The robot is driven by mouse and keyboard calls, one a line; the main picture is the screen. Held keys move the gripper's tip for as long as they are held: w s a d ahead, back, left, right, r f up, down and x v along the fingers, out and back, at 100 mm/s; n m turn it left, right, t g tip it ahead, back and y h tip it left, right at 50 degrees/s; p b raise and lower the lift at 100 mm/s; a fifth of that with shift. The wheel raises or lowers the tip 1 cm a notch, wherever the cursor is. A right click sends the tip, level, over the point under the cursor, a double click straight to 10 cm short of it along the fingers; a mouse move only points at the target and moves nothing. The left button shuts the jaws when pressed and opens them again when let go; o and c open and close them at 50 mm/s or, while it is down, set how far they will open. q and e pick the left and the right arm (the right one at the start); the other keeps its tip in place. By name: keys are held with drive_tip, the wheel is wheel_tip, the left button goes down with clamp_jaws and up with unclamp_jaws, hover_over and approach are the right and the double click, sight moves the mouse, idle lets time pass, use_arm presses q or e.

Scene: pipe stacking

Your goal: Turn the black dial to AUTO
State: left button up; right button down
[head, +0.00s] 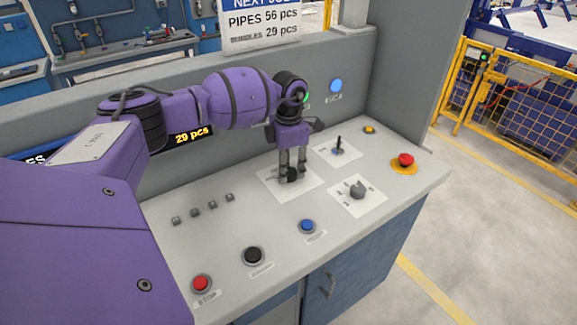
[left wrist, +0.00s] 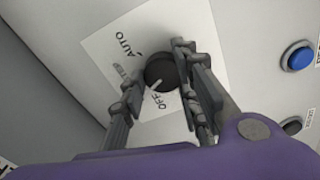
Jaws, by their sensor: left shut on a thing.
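The black dial (head: 291,175) sits on a white label plate on the grey console. My left gripper (head: 292,174) reaches down over it, and its fingers hide part of the dial. In the left wrist view, the fingers of my left gripper (left wrist: 157,70) stand on either side of the black dial (left wrist: 160,70), closed on it. The dial's white mark points toward the OFF label (left wrist: 157,102). The AUTO label (left wrist: 124,43) is at the upper left of the dial, with a smaller, hard-to-read label between them. My right gripper is out of view.
A small joystick (head: 338,147) and a grey knob (head: 357,189) are close by on the right. A red mushroom button (head: 405,160) is at the far right. Blue (head: 307,226), black (head: 253,255) and red (head: 201,283) buttons line the front. Small toggles lie left of the dial.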

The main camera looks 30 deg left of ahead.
use_arm(q)
drive_tip(key=shift+w+a+r, duration=0.1)
drive_tip(key=shift+a+r, duration=0.05)
drive_tip(key=shift+a, duration=0.05)
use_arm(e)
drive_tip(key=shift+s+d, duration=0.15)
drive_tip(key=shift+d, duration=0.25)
